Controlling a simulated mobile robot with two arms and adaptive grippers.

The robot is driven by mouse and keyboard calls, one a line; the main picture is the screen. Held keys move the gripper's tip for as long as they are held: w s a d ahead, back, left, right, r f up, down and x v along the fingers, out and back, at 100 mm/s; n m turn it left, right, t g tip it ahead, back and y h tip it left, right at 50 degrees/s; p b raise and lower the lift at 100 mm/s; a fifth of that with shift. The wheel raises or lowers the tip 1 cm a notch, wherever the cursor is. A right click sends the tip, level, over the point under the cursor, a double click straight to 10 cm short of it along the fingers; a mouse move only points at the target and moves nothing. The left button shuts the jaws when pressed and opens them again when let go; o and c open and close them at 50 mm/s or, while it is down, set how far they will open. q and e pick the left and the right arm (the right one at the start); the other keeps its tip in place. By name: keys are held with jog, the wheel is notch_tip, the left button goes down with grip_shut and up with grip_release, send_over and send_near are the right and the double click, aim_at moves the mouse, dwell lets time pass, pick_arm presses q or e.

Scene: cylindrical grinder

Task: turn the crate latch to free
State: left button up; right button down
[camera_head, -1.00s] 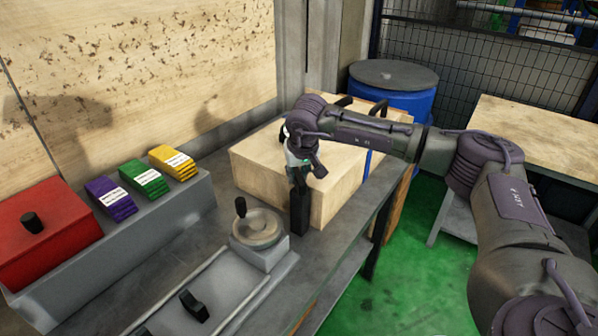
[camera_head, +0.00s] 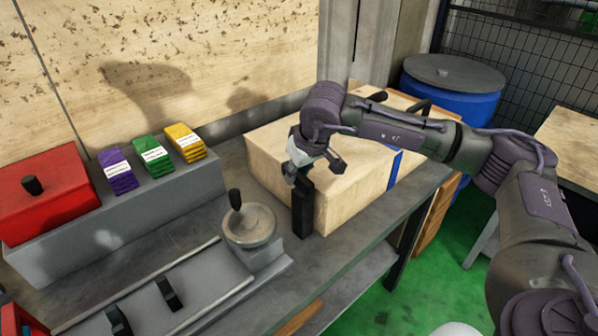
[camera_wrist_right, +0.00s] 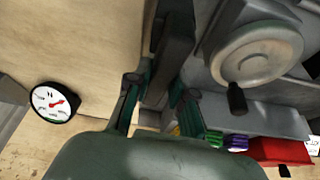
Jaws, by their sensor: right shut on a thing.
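The wooden crate (camera_head: 340,185) stands on the grey workbench. The latch, a black upright bar (camera_head: 302,212), is at the crate's near left corner. My right gripper (camera_head: 298,178) is at the top of this bar and shut on it. In the right wrist view the black latch (camera_wrist_right: 173,45) runs up between the two fingers of my right gripper (camera_wrist_right: 160,92). The fingers and wrist hide part of the latch top in the head view. My left gripper is not in view.
A handwheel (camera_head: 248,226) with a black knob stands close left of the latch. A grey ledge holds a red box (camera_head: 45,195) and purple, green and yellow stacks. A dial gauge (camera_wrist_right: 54,102) shows in the wrist view. A blue barrel (camera_head: 450,95) stands behind.

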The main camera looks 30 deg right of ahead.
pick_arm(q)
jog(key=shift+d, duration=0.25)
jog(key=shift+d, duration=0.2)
pick_arm(e)
jog(key=c, duration=1)
grip_release()
jog(key=shift+r, duration=0.3)
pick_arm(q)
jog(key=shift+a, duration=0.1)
pick_arm(e)
jog(key=v, duration=1.1)
jog(key=shift+s+r, duration=0.15)
jog(key=shift+r, duration=0.05)
